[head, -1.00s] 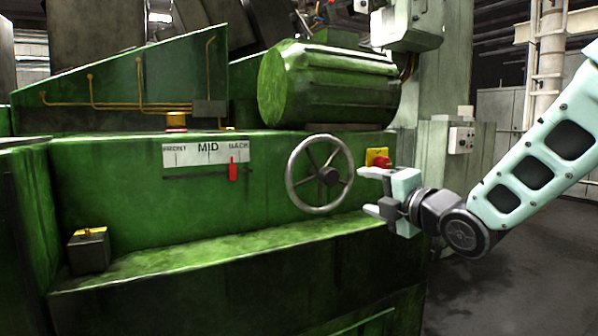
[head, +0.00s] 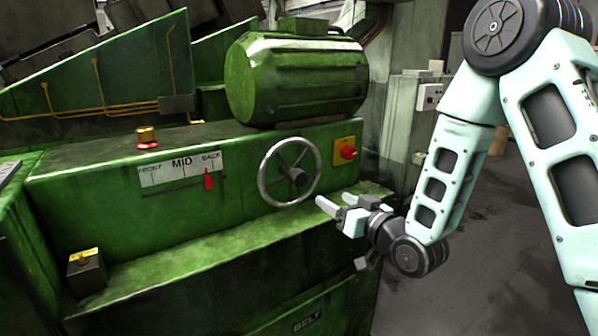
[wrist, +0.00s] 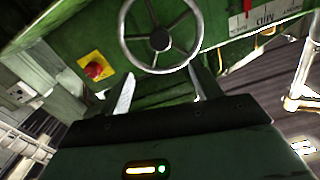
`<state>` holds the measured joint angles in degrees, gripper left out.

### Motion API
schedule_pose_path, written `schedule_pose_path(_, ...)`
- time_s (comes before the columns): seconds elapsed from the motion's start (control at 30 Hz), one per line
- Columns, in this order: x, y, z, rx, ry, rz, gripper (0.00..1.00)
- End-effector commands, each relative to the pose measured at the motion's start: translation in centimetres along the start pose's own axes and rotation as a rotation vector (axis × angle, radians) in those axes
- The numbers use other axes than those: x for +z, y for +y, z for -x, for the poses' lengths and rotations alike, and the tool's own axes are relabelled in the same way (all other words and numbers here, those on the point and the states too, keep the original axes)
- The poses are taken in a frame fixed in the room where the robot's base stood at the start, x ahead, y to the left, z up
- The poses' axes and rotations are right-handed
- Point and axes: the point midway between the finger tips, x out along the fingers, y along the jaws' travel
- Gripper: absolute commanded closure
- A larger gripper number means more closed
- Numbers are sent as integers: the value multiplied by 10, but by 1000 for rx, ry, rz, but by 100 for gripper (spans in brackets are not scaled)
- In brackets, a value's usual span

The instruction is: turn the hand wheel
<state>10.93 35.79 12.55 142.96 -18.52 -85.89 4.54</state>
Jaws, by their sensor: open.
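The hand wheel (head: 289,172) is a grey metal ring with spokes and a dark hub, mounted on the front of the green machine. It also shows at the top of the wrist view (wrist: 160,36). My gripper (head: 328,208) is open and empty, to the lower right of the wheel in the head view. In the wrist view the two fingers of my gripper (wrist: 160,88) are apart, below the wheel's rim. The right finger appears close to the rim; I cannot tell whether it touches.
A red knob on a yellow plate (head: 347,151) sits right of the wheel. A scale marked FRONT, MID, BACK (head: 180,168) with a red pointer (head: 208,181) is at left. A green ledge (head: 200,260) juts out below. A green motor (head: 297,80) is above. Open floor lies right.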

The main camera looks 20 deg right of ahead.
Motion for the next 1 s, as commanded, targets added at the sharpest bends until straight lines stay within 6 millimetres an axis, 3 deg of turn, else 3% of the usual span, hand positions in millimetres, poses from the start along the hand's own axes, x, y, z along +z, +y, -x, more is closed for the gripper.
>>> schedule_pose_path(0.6,-1,-2,-124,-2,0,3,36)
schedule_pose_path(0.8,-1,-1,-150,-2,1,4,36)
schedule_pose_path(1.0,0,-1,-160,-1,-1,4,36)
